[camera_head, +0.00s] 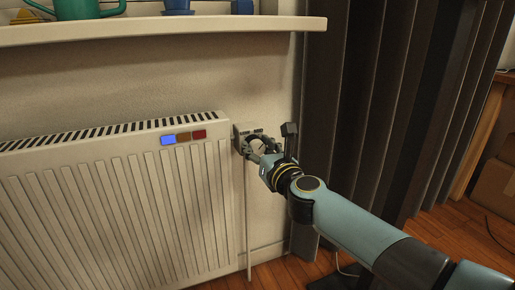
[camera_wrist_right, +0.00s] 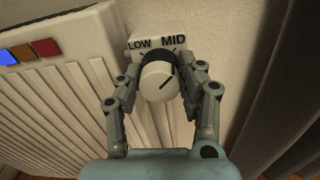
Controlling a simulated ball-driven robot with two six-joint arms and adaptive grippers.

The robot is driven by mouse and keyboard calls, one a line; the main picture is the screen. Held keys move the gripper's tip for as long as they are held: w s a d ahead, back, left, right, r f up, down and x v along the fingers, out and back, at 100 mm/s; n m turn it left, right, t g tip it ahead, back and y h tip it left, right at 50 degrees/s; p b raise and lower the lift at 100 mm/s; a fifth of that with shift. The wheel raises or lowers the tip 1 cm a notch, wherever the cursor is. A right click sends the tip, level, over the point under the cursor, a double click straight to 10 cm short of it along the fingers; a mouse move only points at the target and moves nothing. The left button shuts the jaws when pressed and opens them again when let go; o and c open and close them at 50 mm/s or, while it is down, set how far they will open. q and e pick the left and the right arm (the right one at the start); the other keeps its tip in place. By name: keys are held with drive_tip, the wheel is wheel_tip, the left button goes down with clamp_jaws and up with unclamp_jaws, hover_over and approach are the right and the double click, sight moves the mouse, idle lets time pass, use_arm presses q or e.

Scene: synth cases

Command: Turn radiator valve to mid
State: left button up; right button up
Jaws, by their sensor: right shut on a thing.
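The radiator valve has a round white knob (camera_wrist_right: 158,82) on a white plate (camera_wrist_right: 150,42) marked LOW and MID, with dark ticks around the knob. A short dark line on the knob's face slants toward its upper right; the exact mark it points at is hard to tell. In the head view the valve's plate (camera_head: 241,133) is at the radiator's upper right corner, and the fingers hide most of the knob. My right gripper (camera_wrist_right: 161,75) is shut on the knob, one finger on each side; it also shows in the head view (camera_head: 252,146). My left gripper is not in view.
The white radiator (camera_head: 110,200) fills the left, with blue, orange and red squares (camera_head: 183,137) on its front. A shelf (camera_head: 160,30) above carries a green watering can (camera_head: 90,8) and blue pots (camera_head: 178,6). Dark curtains (camera_head: 385,90) hang close on the right.

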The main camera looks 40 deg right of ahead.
drive_tip(key=shift+f, duration=0.2)
drive_tip(key=o, duration=1.2)
drive_tip(key=shift+r, duration=0.1)
drive_tip(key=shift+c, duration=0.2)
drive_tip(key=v, duration=1.2)
